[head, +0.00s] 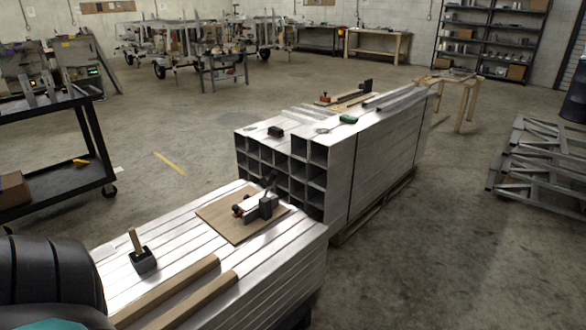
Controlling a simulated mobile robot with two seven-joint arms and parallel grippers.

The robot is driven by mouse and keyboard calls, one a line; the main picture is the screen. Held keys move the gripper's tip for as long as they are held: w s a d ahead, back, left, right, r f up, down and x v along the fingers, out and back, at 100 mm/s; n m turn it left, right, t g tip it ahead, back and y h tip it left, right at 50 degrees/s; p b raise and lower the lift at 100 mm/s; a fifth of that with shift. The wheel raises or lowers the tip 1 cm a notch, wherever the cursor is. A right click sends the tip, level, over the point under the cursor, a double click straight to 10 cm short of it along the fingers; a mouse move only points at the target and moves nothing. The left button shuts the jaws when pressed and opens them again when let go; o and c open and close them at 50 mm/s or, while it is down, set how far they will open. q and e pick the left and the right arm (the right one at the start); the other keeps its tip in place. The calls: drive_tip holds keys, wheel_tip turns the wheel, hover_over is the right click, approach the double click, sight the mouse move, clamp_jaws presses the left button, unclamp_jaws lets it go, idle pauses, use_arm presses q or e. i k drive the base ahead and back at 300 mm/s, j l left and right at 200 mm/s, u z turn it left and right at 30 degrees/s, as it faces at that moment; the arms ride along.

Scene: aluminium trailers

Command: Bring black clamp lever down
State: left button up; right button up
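A toggle clamp (262,207) with a dark body is mounted on a wooden board (218,221), which lies on the near stack of aluminium tubes. Its black lever (271,181) points up at a tilt from the body. A small part with orange-red ends (238,209) sits at the clamp's left side. A second, similar dark clamp (365,85) stands on another board on the farther stack; it is too small to read its lever. Neither of my grippers is in view.
The near tube stack (190,240) also carries a mallet-like tool (142,258) with a black head and two wooden strips (166,291). The taller tube stack (380,150) stands right behind the clamp board. A black cart (60,170) is at left.

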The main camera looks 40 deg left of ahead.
sight(266, 184)
drive_tip(key=i+l+u, duration=0.15)
drive_tip(key=i, duration=1.2)
drive_tip(key=i+u, duration=0.95)
drive_tip(key=u, duration=0.15)
